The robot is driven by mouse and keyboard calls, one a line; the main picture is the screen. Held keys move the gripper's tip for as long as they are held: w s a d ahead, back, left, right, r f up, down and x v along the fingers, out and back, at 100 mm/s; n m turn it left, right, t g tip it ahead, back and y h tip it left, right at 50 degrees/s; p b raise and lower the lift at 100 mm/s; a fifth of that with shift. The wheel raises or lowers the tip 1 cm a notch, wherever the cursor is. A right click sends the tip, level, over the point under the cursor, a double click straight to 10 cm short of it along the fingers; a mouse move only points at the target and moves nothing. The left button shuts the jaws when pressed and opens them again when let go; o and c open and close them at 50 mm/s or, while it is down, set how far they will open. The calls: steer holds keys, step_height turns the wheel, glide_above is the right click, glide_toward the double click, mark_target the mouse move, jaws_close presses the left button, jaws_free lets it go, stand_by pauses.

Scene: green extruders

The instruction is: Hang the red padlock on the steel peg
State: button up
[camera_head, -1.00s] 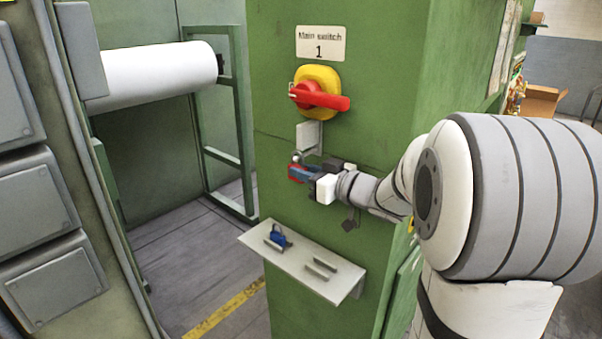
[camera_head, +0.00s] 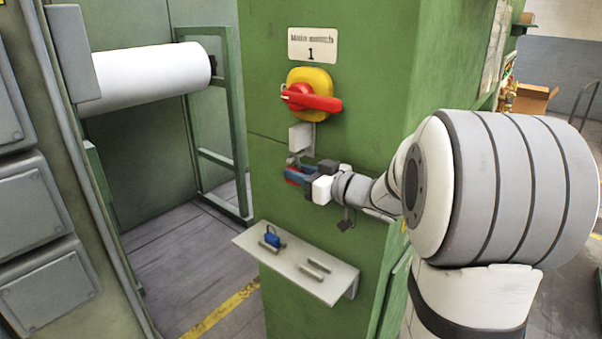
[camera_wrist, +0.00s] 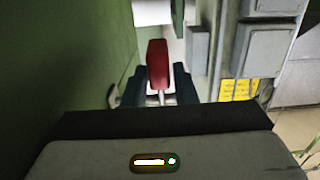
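The red padlock (camera_head: 290,179) is between the fingers of my gripper (camera_head: 297,177), in front of the green column. In the wrist view its red body (camera_wrist: 157,62) sits between the two dark fingertips (camera_wrist: 158,84), with a bit of metal below it. My gripper is shut on it. The padlock is just below a light grey bracket (camera_head: 301,138) under the switch. A small grey shape shows at the padlock's top. I cannot make out the steel peg clearly, or whether the shackle is around it.
A red and yellow main switch (camera_head: 312,98) is above the bracket. Below my gripper, a grey shelf (camera_head: 330,290) juts from the column and holds a blue padlock (camera_head: 273,238) at a slot holder. Grey cabinets (camera_head: 35,200) stand at the left. Open floor lies between them and the column.

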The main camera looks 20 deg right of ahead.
steer(key=o, duration=0.3)
steer(key=shift+o, duration=0.2)
steer(key=b+v, duration=0.1)
steer(key=v, duration=0.6)
steer(key=shift+s+d, duration=0.25)
steer(key=shift+s, duration=0.1)
steer(key=shift+d+f, duration=0.1)
